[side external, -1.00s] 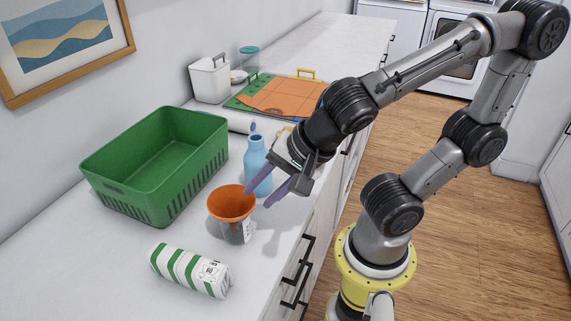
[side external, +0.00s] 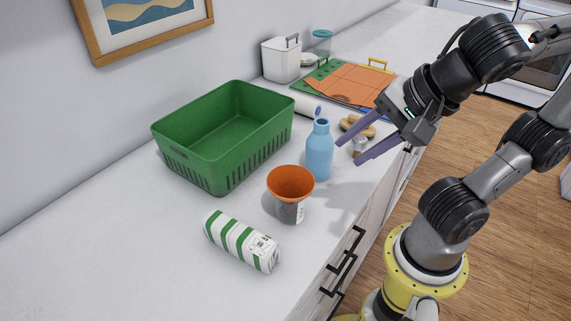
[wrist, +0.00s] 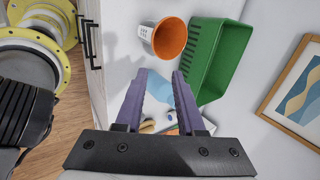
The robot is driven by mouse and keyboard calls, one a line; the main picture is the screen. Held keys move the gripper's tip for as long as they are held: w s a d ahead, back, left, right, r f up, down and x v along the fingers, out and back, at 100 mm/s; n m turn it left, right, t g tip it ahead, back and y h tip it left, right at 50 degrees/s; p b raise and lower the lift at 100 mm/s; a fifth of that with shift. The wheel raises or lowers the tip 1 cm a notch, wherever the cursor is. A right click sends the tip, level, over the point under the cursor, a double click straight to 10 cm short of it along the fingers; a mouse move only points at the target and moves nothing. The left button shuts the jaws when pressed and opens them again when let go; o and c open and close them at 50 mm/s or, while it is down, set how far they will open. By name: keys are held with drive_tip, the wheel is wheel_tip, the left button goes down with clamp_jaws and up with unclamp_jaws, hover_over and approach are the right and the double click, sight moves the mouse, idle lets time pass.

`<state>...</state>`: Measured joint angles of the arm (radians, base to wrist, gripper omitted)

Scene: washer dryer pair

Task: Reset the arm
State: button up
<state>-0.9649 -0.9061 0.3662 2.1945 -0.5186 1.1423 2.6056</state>
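My gripper (side external: 348,152) has two purple fingers that stand apart with nothing between them. In the side external view it is raised above the counter's front edge, to the right of a blue bottle (side external: 319,150). In the wrist view the gripper (wrist: 162,78) is open, and the bottle (wrist: 158,88) shows partly between and behind the fingers.
A green basket (side external: 225,140) stands by the wall. A green-striped white package (side external: 241,241) lies at the front. A cutting board with an orange cloth (side external: 345,82) and a white canister (side external: 281,61) are farther back.

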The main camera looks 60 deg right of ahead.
drive_tip(key=d+f+n, duration=0.2)
drive_tip(key=d+n, duration=0.1)
drive_tip(key=n, duration=0.5)
drive_tip(key=d+f+n+g, duration=0.1)
drive_tip(key=d+n, duration=0.3)
drive_tip(key=n, duration=0.5)
drive_tip(key=shift+s+f, duration=0.25)
drive_tip(key=shift+f, duration=0.15)
